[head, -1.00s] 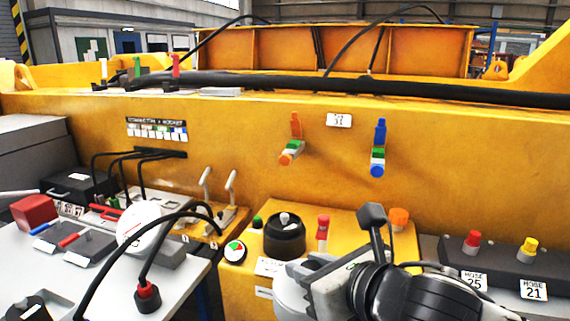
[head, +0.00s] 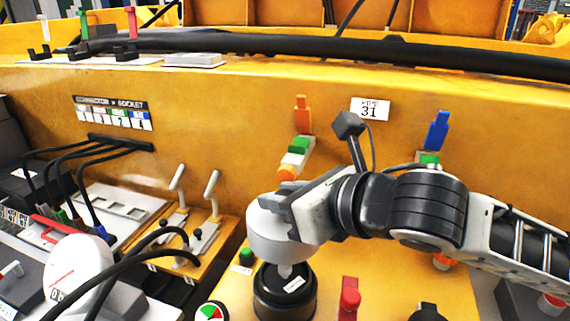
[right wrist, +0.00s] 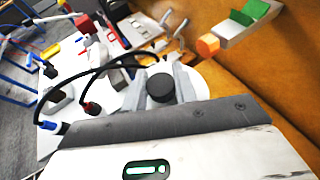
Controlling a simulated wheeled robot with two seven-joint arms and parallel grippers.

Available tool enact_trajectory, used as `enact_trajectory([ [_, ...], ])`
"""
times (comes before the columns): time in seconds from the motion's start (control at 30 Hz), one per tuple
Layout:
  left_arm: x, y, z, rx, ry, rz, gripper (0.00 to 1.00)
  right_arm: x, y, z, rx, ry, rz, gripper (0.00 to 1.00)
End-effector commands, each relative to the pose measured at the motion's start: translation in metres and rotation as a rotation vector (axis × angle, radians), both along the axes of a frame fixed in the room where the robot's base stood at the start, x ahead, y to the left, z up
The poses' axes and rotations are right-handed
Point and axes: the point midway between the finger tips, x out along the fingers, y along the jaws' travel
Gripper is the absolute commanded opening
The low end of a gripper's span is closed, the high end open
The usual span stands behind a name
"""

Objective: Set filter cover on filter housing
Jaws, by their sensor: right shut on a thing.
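The filter cover is a light grey round cap (head: 266,232), with a black knob (right wrist: 160,88) that shows in the right wrist view. My right gripper (head: 288,205) is shut on that knob. It holds the cover in the air above the filter housing (head: 284,298), a black round pot on the yellow block. A pale stud (head: 286,270) shows between cover and housing, so they look apart; whether the cover touches the stud's top I cannot tell. The cover's rim (right wrist: 203,78) shows behind the fingers in the right wrist view, which hides the housing. My left gripper is not in view.
A red knob (head: 349,298) and a green button (head: 246,256) stand beside the housing. Two levers (head: 194,210) and a white dial (head: 82,272) with black cables are to the left. An orange connector (head: 301,125) hangs on the yellow wall behind.

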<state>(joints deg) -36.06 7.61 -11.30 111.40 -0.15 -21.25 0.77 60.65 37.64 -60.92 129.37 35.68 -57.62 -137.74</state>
Motion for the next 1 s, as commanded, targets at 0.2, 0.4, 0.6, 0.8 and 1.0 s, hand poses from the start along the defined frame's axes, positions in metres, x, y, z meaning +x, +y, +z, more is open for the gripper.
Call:
enact_trajectory([
  [0.2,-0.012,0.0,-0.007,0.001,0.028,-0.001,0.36,-0.001,0.0,0.001,0.002,-0.002,0.002,0.0],
  [0.4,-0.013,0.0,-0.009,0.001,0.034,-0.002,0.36,0.0,0.0,0.001,0.002,-0.002,0.001,0.0],
  [0.6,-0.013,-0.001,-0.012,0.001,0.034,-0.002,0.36,-0.001,-0.001,-0.003,0.0,-0.003,0.001,0.0],
  [0.8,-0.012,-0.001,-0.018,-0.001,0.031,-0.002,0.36,-0.001,-0.001,-0.018,-0.001,-0.003,0.0,0.0],
  [1.0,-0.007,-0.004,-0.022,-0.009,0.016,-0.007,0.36,-0.001,-0.001,-0.038,-0.002,-0.002,0.0,0.0],
])
